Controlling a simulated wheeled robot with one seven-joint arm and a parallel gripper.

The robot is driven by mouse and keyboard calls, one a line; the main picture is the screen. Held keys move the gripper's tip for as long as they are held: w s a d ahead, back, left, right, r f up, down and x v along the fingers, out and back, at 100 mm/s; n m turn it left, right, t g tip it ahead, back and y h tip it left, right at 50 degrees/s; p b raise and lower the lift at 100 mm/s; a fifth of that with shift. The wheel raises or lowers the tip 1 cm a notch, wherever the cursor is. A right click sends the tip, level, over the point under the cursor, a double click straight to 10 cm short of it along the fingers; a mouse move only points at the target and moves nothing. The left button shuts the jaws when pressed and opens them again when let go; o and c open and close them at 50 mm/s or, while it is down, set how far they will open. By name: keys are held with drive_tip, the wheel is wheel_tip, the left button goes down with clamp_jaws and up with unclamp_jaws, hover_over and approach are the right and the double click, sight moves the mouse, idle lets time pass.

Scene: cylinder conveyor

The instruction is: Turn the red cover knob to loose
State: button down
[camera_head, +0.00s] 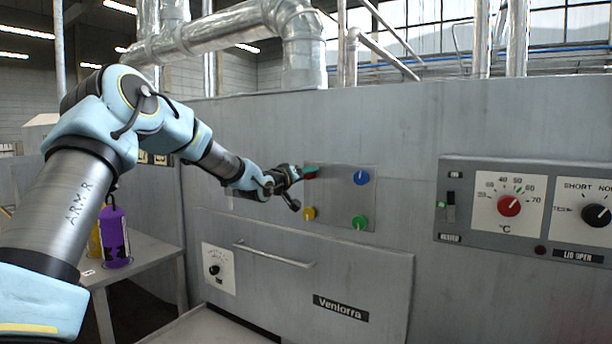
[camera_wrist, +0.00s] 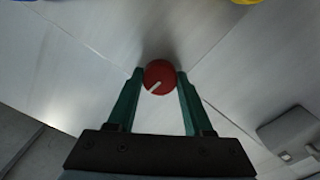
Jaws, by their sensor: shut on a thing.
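The red cover knob (camera_wrist: 160,74) sits between the two green fingers of my gripper (camera_wrist: 159,84) in the wrist view. The fingers touch it on both sides. A pale pointer line on its face slants toward the lower left. In the head view my gripper (camera_head: 308,172) reaches the upper left corner of the cover plate (camera_head: 338,190), and the red knob (camera_head: 310,176) is mostly hidden behind it.
The plate also carries a blue knob (camera_head: 361,177), a yellow knob (camera_head: 309,213) and a green knob (camera_head: 360,222). Below is a drawer front with a bar handle (camera_head: 273,254). A control panel (camera_head: 470,170) with dials is at right. A purple bottle (camera_head: 115,236) stands on a side table.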

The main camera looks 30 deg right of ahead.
drive_tip(key=shift+f, duration=0.2)
drive_tip(key=shift+c, duration=1.5)
unclamp_jaws()
drive_tip(key=shift+r, duration=0.15)
drive_tip(key=b+v, duration=0.4)
drive_tip(key=v, duration=0.6)
drive_tip(key=shift+s+a, duration=0.2)
drive_tip(key=shift+a, duration=0.15)
